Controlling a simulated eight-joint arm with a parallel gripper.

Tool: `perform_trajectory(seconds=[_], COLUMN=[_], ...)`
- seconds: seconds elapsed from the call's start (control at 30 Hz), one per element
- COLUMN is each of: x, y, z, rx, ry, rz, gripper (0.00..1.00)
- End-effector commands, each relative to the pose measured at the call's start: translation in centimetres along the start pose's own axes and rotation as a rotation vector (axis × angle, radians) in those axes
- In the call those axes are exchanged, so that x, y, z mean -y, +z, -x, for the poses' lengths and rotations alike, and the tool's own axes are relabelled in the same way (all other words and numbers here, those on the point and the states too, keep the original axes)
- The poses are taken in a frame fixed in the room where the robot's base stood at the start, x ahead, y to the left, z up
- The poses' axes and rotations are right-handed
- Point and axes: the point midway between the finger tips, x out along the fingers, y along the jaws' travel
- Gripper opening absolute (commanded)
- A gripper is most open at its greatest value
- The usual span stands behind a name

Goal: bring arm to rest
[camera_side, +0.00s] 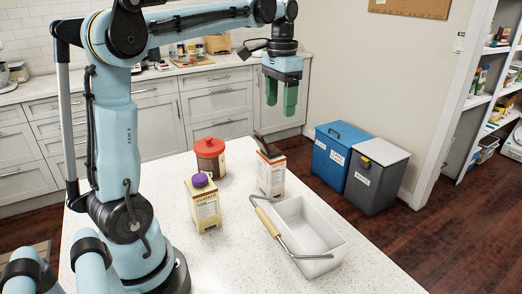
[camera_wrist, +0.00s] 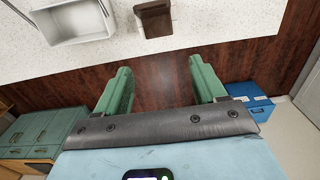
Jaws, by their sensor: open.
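My gripper (camera_side: 281,97) is raised well above the white table (camera_side: 340,270), toward its far edge, with its two green fingers pointing down. The fingers stand apart with nothing between them. In the wrist view the open gripper (camera_wrist: 160,90) hangs over the dark wooden floor beyond the table's edge. The arm is bent over the table from its base at the left.
On the table stand a red-lidded jar (camera_side: 209,158), a purple-capped carton (camera_side: 203,205), a carton with a dark top (camera_side: 271,175) and a white handled basket (camera_side: 305,232). Blue (camera_side: 336,155) and grey (camera_side: 374,180) bins stand on the floor. Cabinets (camera_side: 215,100) line the back.

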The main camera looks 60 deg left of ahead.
Motion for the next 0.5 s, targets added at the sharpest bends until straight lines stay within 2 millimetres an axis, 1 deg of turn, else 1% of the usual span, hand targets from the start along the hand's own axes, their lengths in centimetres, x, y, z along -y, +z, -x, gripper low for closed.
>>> perform_trajectory(seconds=[0.2,0.5], x=[0.0,-0.02], y=[0.01,0.02], z=[1.0,1.08], rx=[0.0,0.0], ry=[0.0,0.0], rz=[0.0,0.0], gripper=[0.7,0.7])
